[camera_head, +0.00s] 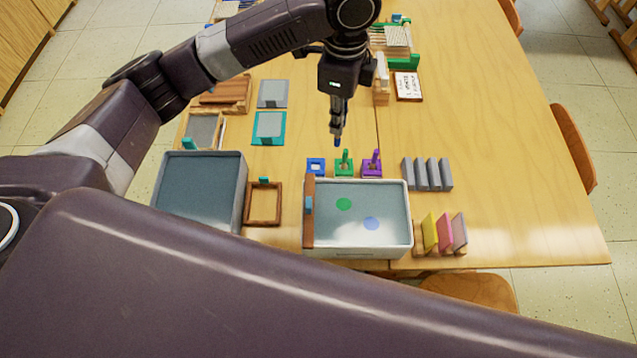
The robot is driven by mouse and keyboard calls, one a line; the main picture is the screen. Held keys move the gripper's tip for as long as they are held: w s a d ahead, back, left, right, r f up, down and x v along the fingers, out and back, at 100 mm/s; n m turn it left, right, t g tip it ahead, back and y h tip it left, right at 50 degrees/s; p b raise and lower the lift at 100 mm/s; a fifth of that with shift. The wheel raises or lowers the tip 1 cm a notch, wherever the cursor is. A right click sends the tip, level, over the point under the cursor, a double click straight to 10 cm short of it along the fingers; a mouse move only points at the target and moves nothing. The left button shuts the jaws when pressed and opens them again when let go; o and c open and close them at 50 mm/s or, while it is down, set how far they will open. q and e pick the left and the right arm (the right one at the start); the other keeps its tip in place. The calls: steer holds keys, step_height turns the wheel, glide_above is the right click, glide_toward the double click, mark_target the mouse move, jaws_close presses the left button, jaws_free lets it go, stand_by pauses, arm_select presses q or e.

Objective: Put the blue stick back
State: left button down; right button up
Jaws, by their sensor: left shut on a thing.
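My left gripper (338,122) hangs pointing down over the middle of the table, shut on the blue stick (337,141). Only the stick's dark blue lower end shows below the fingers; the rest is hidden by them. The blue holder (311,171) stands on the table below and a little left of the stick, with no stick in it. Beside it, the green holder (344,171) has a green stick upright in it, and the purple holder (372,171) has a purple stick upright in it. My right gripper is not in view.
A light tray (408,225) with a green and a blue spot stands in front of the holders. A grey tray (242,190) and a wooden frame (278,205) lie left. Grey blocks (433,174) and coloured panels (444,232) stand right. The table's right side is clear.

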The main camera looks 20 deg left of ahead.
arm_select(q)
steer(key=w+a+b, duration=0.2)
steer(key=a, duration=0.3)
steer(key=p, duration=0.2)
glide_toward(315, 159)
steer(key=s+f, duration=0.2)
steer(key=shift+w+d+f+p, duration=0.1)
steer(key=shift+d+f+p, duration=0.1)
steer(key=shift+f, duration=0.9)
steer(key=shift+d+f+p, duration=0.1)
steer(key=shift+d+f, duration=0.05)
steer(key=shift+f, duration=0.95)
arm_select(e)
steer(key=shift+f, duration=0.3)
arm_select(q)
steer(key=shift+f, duration=0.1)
steer(key=c, duration=2)
jaws_free()
steer(key=shift+c, duration=0.2)
step_height(315, 159, up, 12)
steer(key=b, duration=0.1)
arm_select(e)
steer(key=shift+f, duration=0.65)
